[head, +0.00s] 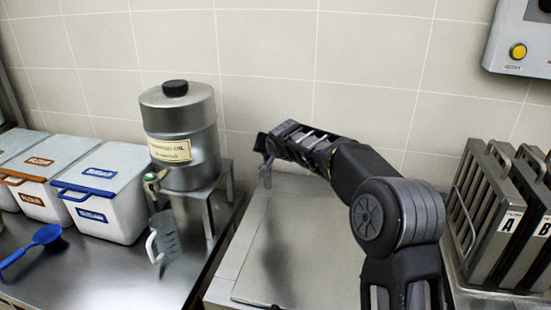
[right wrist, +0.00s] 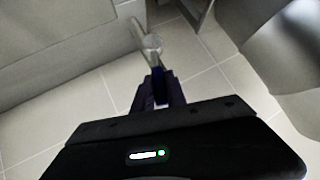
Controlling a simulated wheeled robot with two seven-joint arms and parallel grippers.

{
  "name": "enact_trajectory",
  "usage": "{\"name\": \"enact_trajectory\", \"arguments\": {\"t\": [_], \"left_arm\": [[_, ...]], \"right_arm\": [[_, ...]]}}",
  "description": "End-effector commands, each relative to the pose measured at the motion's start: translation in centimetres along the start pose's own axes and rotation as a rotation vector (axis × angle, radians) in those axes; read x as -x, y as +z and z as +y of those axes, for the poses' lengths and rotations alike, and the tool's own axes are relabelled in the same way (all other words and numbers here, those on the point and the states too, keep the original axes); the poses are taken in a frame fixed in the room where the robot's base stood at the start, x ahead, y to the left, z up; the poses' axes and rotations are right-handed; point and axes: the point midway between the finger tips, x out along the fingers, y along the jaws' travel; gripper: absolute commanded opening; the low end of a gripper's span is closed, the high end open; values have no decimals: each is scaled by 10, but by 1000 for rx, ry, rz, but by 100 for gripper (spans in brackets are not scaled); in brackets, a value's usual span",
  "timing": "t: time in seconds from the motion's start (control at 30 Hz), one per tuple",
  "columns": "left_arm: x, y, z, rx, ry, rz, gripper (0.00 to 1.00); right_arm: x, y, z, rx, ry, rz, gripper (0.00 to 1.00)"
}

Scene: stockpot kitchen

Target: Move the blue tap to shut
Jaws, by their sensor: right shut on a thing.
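My right gripper (head: 264,144) reaches left across the steel worktop in the head view. In the right wrist view, its fingers (right wrist: 158,94) are shut on a small dark blue piece (right wrist: 159,82), which looks like the handle of the blue tap. A pale metallic part (right wrist: 147,40) extends beyond it. In the head view a slim grey part (head: 265,170) hangs just below the fingertips; the blue piece is hidden there. Whether the tap stands open or shut cannot be told. My left gripper is not in view.
A steel canister (head: 181,132) with a small green-and-brass tap (head: 152,180) stands on a metal stand (head: 222,190), a clear jug (head: 168,238) below. Lettered steel racks (head: 490,205) stand at right.

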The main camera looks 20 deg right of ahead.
Motion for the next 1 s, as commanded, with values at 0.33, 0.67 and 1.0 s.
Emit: {"name": "enact_trajectory", "arguments": {"t": [0.33, 0.67, 1.0], "left_arm": [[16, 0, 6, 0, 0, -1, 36], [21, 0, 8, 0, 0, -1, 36], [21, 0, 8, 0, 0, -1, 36]], "right_arm": [[-3, -2, -18, 179, 165, -49, 0], [-6, 0, -21, 237, 222, -65, 0], [-6, 0, -20, 241, 223, -65, 0]]}}
